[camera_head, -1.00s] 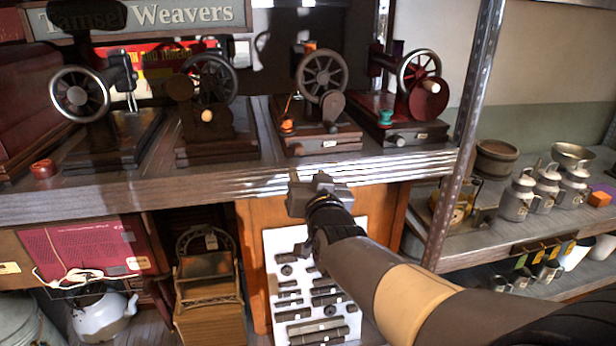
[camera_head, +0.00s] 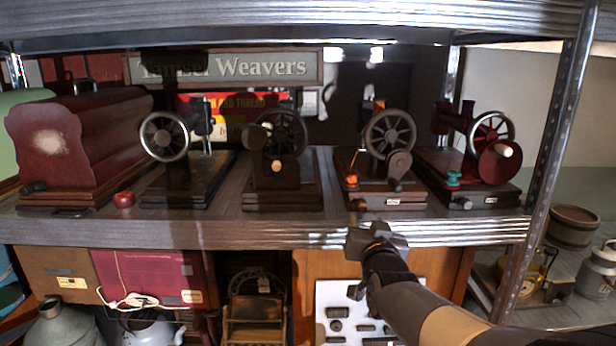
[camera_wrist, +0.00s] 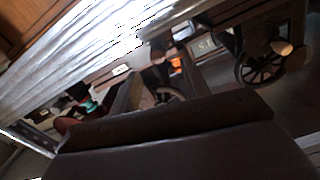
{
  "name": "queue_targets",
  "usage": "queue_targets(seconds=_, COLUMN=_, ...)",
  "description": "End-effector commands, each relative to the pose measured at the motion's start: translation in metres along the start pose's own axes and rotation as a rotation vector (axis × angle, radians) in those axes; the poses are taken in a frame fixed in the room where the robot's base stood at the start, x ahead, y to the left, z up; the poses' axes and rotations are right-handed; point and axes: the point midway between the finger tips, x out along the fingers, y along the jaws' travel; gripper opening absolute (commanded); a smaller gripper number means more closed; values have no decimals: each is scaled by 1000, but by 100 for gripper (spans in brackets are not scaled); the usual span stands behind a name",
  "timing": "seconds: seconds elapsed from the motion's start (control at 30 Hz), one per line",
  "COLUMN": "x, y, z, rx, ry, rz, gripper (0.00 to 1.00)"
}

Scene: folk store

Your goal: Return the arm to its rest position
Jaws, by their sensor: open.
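My arm reaches up from the lower right in the head view, and my gripper (camera_head: 376,243) is at its end, in front of the metal shelf edge (camera_head: 270,234). The gripper is small there and looks empty. In the wrist view a dark part of my gripper (camera_wrist: 190,130) fills the lower part of the picture, with nothing held in sight. The shelf edge (camera_wrist: 90,62) runs slantwise at the upper left of that view. Whether the gripper touches the shelf edge cannot be told.
Several old sewing machines with handwheels (camera_head: 388,135) stand on the shelf behind my gripper. A red wooden case (camera_head: 95,140) stands at the left. A metal post (camera_head: 548,170) rises on the right. A white board (camera_head: 335,310) with dark parts is below the shelf.

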Motion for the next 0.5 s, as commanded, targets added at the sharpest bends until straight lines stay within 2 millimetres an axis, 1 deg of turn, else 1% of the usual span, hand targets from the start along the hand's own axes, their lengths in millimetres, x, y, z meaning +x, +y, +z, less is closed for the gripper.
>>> queue_targets(seconds=0.03, x=8, y=0, z=-1, rx=-1, ry=-2, rz=1, gripper=44)
queue_targets(seconds=0.1, x=18, y=0, z=-1, rx=-1, ry=-2, rz=1, gripper=44)
queue_targets(seconds=0.3, x=43, y=0, z=-1, rx=0, ry=0, rz=1, gripper=44)
queue_targets(seconds=0.5, x=59, y=1, z=-1, rx=0, ry=0, rz=1, gripper=44)
